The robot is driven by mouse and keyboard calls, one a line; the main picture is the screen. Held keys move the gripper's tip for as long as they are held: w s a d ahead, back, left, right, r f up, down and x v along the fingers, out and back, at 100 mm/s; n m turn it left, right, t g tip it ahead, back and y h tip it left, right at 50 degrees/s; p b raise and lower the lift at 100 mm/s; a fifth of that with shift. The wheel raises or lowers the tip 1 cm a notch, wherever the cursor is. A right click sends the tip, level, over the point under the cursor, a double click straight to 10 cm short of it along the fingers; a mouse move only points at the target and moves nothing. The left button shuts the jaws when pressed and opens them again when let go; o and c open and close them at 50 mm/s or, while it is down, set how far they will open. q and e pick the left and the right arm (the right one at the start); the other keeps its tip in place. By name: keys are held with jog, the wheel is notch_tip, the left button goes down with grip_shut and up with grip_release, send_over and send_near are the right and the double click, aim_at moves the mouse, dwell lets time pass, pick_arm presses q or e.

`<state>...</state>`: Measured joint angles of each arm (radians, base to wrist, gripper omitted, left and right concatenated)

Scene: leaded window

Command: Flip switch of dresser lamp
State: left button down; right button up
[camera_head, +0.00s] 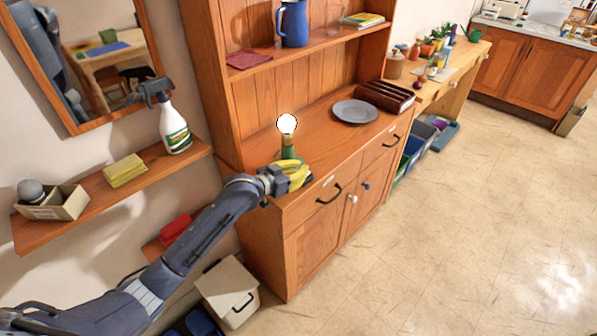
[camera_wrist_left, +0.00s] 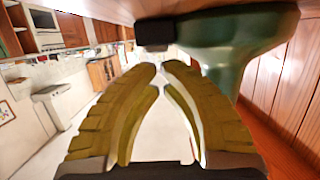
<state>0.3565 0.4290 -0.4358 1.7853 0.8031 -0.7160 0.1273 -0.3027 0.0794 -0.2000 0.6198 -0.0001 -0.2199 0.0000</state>
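The dresser lamp (camera_head: 287,124) has a round white globe on a green and brass base and stands on the dresser's worktop (camera_head: 320,120). I cannot tell whether it is lit. My left gripper (camera_head: 300,174), with yellow fingers, is at the worktop's front left edge, in front of the lamp and hiding its lower part. In the left wrist view, the green lamp base (camera_wrist_left: 235,48) is close by, with a small dark block, seemingly the switch (camera_wrist_left: 155,32), at its side. My left gripper's fingertips (camera_wrist_left: 161,66) nearly meet, close to that block, with nothing visible between them. Contact is unclear. My right gripper is not visible.
A blue jug (camera_head: 292,24) stands on the shelf above. A wall shelf at left holds a spray bottle (camera_head: 174,125), yellow sponge (camera_head: 124,171) and box (camera_head: 55,202). Open floor lies right.

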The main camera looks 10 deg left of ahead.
pick_arm(q)
notch_tip(320, 180, up, 3)
jog(key=shift+s+a+f, duration=0.1)
jog(key=shift+s+a, duration=0.05)
jog(key=f+v, duration=0.1)
jog(key=v, duration=0.9)
jog(key=shift+s+f, duration=0.25)
jog(key=shift+f, duration=0.05)
jog(key=shift+a, duration=0.1)
